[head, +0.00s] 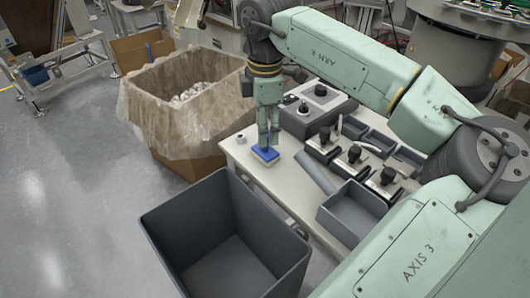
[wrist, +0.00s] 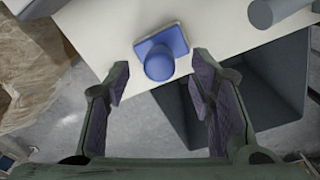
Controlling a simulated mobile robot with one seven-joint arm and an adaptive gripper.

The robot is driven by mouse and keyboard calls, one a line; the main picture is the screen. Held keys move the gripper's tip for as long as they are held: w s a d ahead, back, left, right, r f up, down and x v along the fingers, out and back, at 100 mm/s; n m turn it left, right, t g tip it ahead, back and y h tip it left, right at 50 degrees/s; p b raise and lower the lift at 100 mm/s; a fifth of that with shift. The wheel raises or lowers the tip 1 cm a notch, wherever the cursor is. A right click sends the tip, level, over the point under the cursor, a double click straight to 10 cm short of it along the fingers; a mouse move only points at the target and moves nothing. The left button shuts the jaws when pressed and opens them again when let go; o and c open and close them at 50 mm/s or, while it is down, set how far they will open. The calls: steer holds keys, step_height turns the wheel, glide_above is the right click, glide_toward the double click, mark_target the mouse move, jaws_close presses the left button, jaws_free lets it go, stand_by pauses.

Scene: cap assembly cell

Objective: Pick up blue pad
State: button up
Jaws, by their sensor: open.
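The blue pad (head: 265,154) lies near the front left corner of the light table (head: 243,158). In the wrist view the blue pad (wrist: 155,46) shows a flat, pale-edged base with a round blue knob on top. My gripper (head: 269,140) points down just over the pad in the head view. In the wrist view my gripper (wrist: 160,72) is open, with one finger on each side of the knob and a gap on both sides. The fingers hold nothing. The exact height above the pad is hard to tell.
A dark open bin (head: 175,215) stands in front of the table. A lined carton (head: 160,128) stands to the left. Black-handled fixtures (head: 354,160), a grey tray (head: 350,213) and a control box (head: 312,112) crowd the table right of the pad. A small round part (head: 241,138) lies nearby.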

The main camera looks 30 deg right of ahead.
step_height(320, 180, down, 3)
steer(key=shift+r+b, duration=0.1)
steer(key=shift+b, duration=0.25)
steer(key=shift+c, duration=0.2)
jaws_close()
